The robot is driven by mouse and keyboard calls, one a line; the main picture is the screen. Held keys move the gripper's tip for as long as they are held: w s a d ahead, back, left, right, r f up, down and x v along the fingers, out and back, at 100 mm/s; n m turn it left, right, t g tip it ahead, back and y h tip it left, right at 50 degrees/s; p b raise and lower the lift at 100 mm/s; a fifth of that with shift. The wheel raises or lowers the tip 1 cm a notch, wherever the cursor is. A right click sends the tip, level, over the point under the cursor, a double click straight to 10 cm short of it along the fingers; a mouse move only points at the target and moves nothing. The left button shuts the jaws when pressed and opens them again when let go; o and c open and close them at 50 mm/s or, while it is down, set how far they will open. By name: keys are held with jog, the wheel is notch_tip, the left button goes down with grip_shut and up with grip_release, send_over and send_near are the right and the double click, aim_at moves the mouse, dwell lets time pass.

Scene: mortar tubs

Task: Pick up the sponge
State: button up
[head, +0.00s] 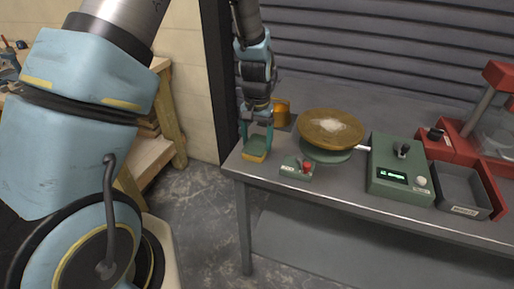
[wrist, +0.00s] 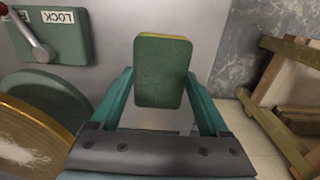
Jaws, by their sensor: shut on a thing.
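The sponge (wrist: 160,75) is a small block with a dark green face and a yellow edge. In the wrist view it sits between the two teal fingers of my gripper (wrist: 160,88), which is shut on it. In the head view my gripper (head: 257,140) points down at the left end of the grey table, and the sponge (head: 254,156) shows as a yellow and green strip at its fingertips. I cannot tell whether the sponge touches the tabletop or hangs just above it.
A green lock box (head: 296,169) with a red knob stands right of my gripper. Behind it a brown bowl (head: 333,128) rests on a green round base. A green control box (head: 400,168) and grey tray (head: 462,192) stand further right.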

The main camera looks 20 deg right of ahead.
aim_at(257, 144)
notch_tip(257, 144, up, 10)
jog(key=b, duration=0.2)
jog(key=shift+b, duration=0.4)
